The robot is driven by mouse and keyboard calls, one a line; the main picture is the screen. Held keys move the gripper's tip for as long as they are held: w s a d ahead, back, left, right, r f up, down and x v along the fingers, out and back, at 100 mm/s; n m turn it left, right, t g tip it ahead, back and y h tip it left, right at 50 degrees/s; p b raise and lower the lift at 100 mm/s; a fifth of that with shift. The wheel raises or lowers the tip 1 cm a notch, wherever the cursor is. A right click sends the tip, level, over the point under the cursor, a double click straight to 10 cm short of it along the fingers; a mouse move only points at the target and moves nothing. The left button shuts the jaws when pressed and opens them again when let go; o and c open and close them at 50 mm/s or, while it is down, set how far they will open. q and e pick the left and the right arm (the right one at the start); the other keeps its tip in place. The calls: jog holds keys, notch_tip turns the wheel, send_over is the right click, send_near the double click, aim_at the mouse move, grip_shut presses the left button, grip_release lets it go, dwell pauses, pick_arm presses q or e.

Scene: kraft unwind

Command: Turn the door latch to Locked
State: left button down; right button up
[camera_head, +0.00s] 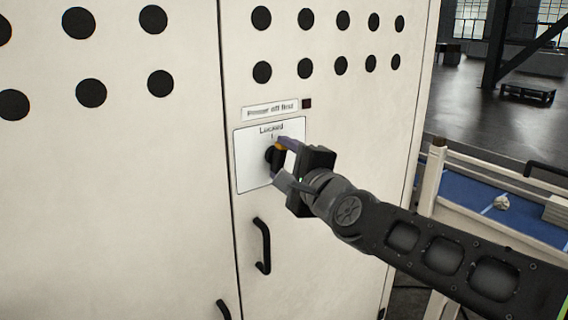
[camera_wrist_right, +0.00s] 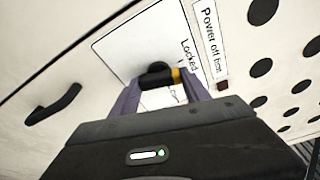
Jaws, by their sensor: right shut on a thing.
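The door latch (camera_head: 272,155) is a black knob with a yellow-orange end, on a white plate (camera_head: 247,175) on the cream cabinet door. The word "Locked" with a short mark stands above it. My right gripper (camera_head: 283,160) comes in from the right, with its fingers at the latch. In the right wrist view the latch (camera_wrist_right: 157,73) sits between the two fingers of my right gripper (camera_wrist_right: 162,85), which is shut on it. Its yellow end lies on the side toward the word "Locked". Other lettering on the plate is partly hidden. My left gripper is not in view.
A "Power off first" label (camera_head: 270,110) with a small dark red square (camera_head: 307,103) is above the plate. A black door handle (camera_head: 262,246) is below it. Round black holes line the doors. A blue-topped table (camera_head: 480,195) stands at the right, behind my arm.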

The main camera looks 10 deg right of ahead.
jog(key=shift+f+n+t+b, duration=0.25)
jog(key=shift+n+b, duration=0.4)
jog(key=shift+n, duration=0.35)
jog(key=shift+r+n, duration=0.15)
jog(key=shift+n, duration=0.35)
jog(key=o, duration=1.5)
jog(key=shift+r, duration=0.1)
jog(key=shift+c, duration=0.2)
jog(key=shift+o, duration=0.4)
jog(key=o, duration=0.4)
jog(key=shift+c, duration=0.2)
jog(key=shift+s+b, duration=0.15)
jog(key=shift+b, duration=0.2)
